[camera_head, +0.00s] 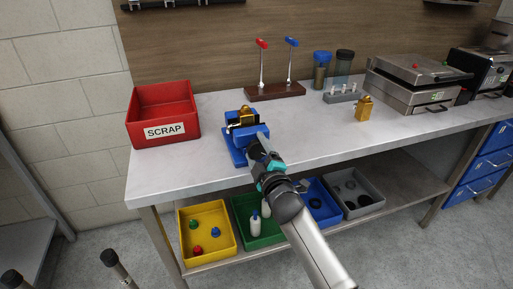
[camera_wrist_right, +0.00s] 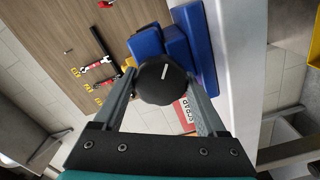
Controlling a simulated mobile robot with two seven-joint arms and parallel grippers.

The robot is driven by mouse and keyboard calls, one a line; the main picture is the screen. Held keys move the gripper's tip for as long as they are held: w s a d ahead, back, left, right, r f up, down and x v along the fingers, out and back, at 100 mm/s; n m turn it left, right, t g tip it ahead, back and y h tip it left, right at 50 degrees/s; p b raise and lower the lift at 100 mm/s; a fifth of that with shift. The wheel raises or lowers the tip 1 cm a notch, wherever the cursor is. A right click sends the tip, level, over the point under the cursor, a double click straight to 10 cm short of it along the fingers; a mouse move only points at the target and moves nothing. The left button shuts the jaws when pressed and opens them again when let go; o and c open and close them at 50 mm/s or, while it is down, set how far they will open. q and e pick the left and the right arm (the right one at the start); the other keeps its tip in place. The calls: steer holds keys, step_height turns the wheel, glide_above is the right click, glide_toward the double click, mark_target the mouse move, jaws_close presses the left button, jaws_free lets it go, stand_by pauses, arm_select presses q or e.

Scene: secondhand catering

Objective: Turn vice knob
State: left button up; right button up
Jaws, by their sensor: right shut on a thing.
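The blue vice (camera_head: 232,146) stands near the front edge of the bench, with a brass-coloured piece (camera_head: 246,113) between its jaws. Its round black knob (camera_wrist_right: 163,80) has a white line on its face and shows in the right wrist view, in front of the blue vice body (camera_wrist_right: 178,48). My right gripper (camera_wrist_right: 165,82) is shut on the knob, one finger on each side of it. In the head view my right gripper (camera_head: 257,152) reaches the front of the vice and hides the knob. My left gripper is not in view.
A red SCRAP bin (camera_head: 163,113) stands left of the vice. Behind it is a brown stand (camera_head: 275,91) with red-handled and blue-handled levers. A brass piece (camera_head: 364,109) and metal appliances (camera_head: 418,82) are to the right. Coloured bins, including a yellow one (camera_head: 207,243), sit on the lower shelf.

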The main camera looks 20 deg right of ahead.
steer(key=shift+s+f+m+p, duration=0.1)
steer(key=shift+f+m+p, duration=0.1)
steer(key=shift+m, duration=0.4)
steer(key=shift+f+m+p, duration=0.1)
steer(key=shift+m+p, duration=0.05)
steer(key=shift+m, duration=0.45)
steer(key=o, duration=1.2)
steer(key=shift+s+r, duration=0.15)
steer(key=shift+r, duration=0.05)
steer(key=shift+o, duration=0.5)
steer(key=shift+r, duration=0.1)
